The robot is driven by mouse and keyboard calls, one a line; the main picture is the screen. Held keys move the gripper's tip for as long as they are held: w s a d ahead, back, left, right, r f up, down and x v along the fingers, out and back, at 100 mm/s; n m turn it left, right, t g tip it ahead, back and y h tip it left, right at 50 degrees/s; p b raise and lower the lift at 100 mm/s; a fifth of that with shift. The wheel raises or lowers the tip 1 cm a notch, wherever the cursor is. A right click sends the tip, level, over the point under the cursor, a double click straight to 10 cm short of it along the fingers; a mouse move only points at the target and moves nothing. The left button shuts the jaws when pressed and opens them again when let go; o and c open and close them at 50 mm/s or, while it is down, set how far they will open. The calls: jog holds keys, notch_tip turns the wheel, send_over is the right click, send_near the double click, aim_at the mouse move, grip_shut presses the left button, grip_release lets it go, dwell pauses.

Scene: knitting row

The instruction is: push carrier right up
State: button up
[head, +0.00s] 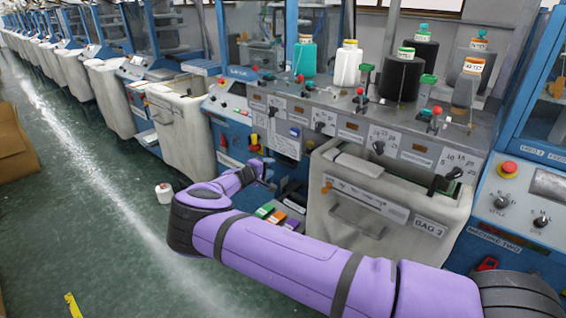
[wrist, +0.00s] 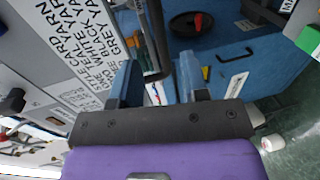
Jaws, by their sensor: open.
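My gripper (head: 264,178) is at the front of the blue machine, below the grey control panel (head: 345,118) and left of the bin marked BAG 3. In the wrist view my gripper (wrist: 164,90) is open, with its two fingers apart. A black round part with a red knob (wrist: 197,21) sits on the blue panel beyond. No part is legibly marked as the right carrier.
The pale BAG 3 bin (head: 330,218) stands close to my arm. A white printed yarn label (wrist: 75,45) is left of my fingers. The green aisle floor (head: 80,190) is mostly clear.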

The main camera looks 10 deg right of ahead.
aim_at(281, 162)
jog(key=x, duration=0.8)
jog(key=shift+a, duration=0.1)
grip_shut()
